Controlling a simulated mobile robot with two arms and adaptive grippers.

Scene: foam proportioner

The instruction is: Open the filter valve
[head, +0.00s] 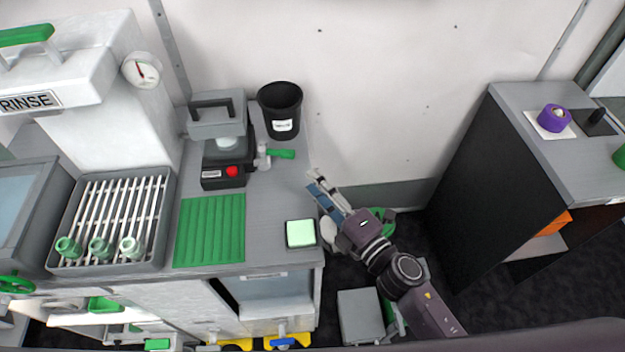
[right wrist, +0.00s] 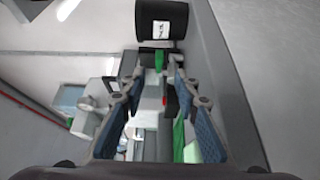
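A small valve with a green lever handle (head: 281,154) sticks out from the right side of a grey and black device (head: 226,150) with a red button, on the grey counter. The lever lies roughly level, pointing right. My right gripper (head: 315,181) is just right of the counter edge, below and to the right of the lever, apart from it. In the right wrist view the gripper (right wrist: 155,85) is open and empty, with the green lever (right wrist: 159,60) showing beyond and between its fingers. My left gripper is not in view.
A black cup (head: 281,111) stands behind the valve. A green ribbed mat (head: 210,230) and a pale green block (head: 300,233) lie nearer on the counter. A dark cabinet (head: 470,170) stands at right. The counter between lever and block is clear.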

